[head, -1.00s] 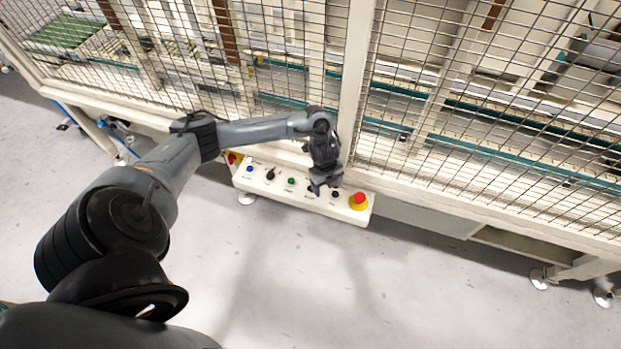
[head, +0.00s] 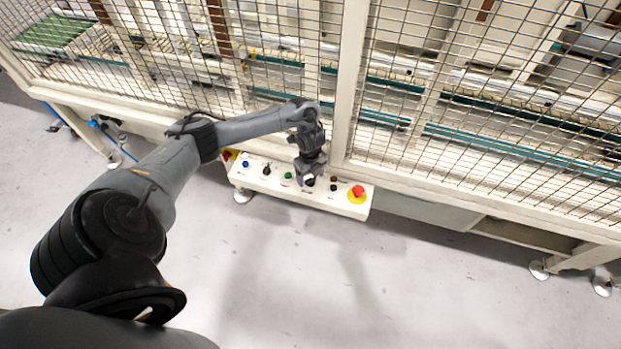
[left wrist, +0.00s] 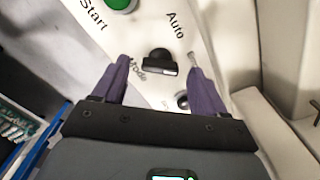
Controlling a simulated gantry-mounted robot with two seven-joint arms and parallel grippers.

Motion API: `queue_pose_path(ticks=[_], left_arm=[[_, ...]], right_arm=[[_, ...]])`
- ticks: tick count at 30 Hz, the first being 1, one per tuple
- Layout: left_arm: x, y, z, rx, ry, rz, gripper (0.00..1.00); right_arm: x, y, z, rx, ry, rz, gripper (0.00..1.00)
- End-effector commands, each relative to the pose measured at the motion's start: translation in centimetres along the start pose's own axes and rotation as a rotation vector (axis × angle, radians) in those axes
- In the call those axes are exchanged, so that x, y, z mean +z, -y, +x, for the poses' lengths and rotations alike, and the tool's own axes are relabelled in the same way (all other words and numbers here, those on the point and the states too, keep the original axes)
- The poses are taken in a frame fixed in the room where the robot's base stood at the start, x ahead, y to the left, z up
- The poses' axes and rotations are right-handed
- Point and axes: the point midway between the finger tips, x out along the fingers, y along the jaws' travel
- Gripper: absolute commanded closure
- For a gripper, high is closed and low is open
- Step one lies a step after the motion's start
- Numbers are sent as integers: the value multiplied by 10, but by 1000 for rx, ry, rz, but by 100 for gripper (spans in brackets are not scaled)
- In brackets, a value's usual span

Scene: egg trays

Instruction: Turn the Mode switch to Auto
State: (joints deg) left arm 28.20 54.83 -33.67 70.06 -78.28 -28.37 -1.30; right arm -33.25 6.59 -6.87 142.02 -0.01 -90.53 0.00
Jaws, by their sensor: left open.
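The Mode switch (left wrist: 160,62) is a black rotary knob on the pale control panel (head: 345,207). In the left wrist view it lies between the two purple fingers of my left gripper (left wrist: 157,80), with a gap on each side. The "Auto" label shows above the knob and the "Mode" label to its lower left, partly covered by a finger. My left gripper (head: 305,180) is open over the panel in the head view, and it hides part of the switch there. I cannot tell how far the fingertips are from the panel. My right gripper is not in view.
A green Start button (left wrist: 119,3) is beside the switch. A red emergency stop (head: 358,191) on a yellow base is at the panel's right end. Blue (head: 245,164) and black (head: 266,170) controls are to the left. A wire mesh fence stands behind the panel.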

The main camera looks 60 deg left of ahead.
Motion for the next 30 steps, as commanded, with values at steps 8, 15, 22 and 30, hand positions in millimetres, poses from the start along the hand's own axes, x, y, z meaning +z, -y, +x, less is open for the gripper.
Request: queue_pose_path(ticks=[8,15,22,30], left_arm=[[0,0,10,0,1,1,28],[0,0,10,0,1,1,34],[0,0,10,0,1,1,69],[0,0,9,0,0,-7,84]], right_arm=[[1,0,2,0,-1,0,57],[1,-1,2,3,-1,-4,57],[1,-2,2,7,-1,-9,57],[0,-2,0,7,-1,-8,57]])
